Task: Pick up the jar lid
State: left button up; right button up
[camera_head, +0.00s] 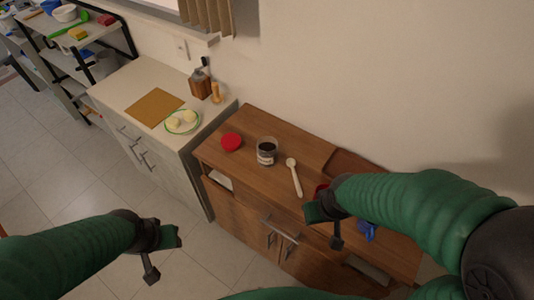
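The red jar lid (231,142) lies on the wooden cabinet top, near its left end. An open glass jar (266,151) with dark contents and a pale label stands just right of it, apart from it. My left gripper (161,258) is open and empty, over the floor in front of the cabinets, well away from the lid. My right gripper (325,229) looks open, with its fingers apart over the front of the wooden cabinet, to the right of the lid. It partly hides a red item (320,190) behind it.
A pale wooden spoon (293,177) lies right of the jar. A blue item (367,231) shows beneath my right arm. The wooden top (248,123) is clear around the lid.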

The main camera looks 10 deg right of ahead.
aim_at(229, 142)
jog(key=z, duration=1.3)
jog(key=i+j+z, duration=0.1)
jog(key=j+z, duration=0.3)
jog(key=j, duration=0.5)
jog(key=j+z, duration=0.4)
jog(key=j, duration=0.55)
